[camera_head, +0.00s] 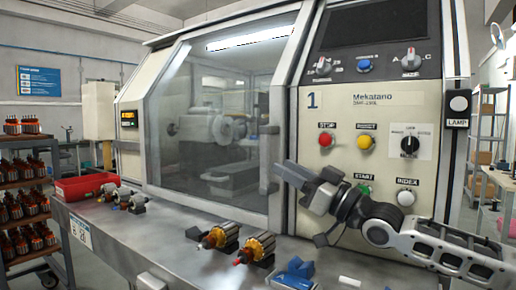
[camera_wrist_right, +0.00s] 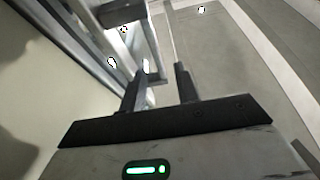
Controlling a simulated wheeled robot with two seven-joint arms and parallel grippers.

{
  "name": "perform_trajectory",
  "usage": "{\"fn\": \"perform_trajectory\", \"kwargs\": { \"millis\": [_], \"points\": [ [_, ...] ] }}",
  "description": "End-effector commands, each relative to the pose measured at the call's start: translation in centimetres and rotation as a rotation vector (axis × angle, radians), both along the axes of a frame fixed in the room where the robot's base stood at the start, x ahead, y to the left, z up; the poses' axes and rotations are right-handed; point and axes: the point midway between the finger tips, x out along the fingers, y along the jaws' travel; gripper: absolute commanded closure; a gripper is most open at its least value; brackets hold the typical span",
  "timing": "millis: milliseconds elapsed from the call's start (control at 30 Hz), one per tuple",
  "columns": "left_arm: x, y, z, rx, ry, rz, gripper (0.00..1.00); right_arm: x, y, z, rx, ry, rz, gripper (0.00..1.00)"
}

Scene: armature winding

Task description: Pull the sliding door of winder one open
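Winder one (camera_head: 345,120) carries a blue "1" and a large glass sliding door (camera_head: 205,110), which looks shut. The door's upright bar handle (camera_head: 268,160) is on its right edge, with dark mounts at top and bottom. My right gripper (camera_head: 284,172) reaches in from the right, in front of the panel, with its tips close to the handle. In the right wrist view its two fingers (camera_wrist_right: 160,85) are apart, and the handle's dark mount (camera_wrist_right: 122,12) and bar show just beyond them. I cannot tell whether they touch the bar. My left gripper is not in view.
The control panel's red stop button (camera_head: 326,139), yellow button (camera_head: 365,142) and index button (camera_head: 406,198) are close to my right arm. Armatures (camera_head: 256,247) in holders stand on the metal ledge (camera_head: 175,235) below the door. A red bin (camera_head: 85,186) is at the left.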

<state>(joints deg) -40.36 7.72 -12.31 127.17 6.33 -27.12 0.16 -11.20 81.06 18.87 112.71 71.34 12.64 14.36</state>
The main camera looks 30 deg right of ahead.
Motion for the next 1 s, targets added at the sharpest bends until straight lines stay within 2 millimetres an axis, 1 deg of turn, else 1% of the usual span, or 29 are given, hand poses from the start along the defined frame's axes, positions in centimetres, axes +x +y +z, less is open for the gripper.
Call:
{"fn": "perform_trajectory", "kwargs": {
  "millis": [33, 167, 367, 567, 900, 1000],
  "points": [
    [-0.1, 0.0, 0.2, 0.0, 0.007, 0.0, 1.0, 0.3, 0.0, 0.6, -0.001, -0.004, -0.002, 0.68],
    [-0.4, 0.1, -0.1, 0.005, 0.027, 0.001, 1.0, 0.9, -0.1, 0.9, 0.0, -0.004, -0.016, 0.68],
    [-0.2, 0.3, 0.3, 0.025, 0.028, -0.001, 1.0, 1.7, 0.0, 1.3, 0.006, -0.005, -0.02, 0.68],
    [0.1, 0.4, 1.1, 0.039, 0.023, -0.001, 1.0, 2.7, 0.7, 1.8, 0.002, -0.005, -0.012, 0.68],
    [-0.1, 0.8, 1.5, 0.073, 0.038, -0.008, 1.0, 5.8, 2.1, 3.0, 0.002, -0.002, -0.009, 0.68],
    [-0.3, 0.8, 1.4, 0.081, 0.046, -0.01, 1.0, 6.6, 2.4, 3.2, 0.001, -0.003, -0.011, 0.68]
  ]
}}
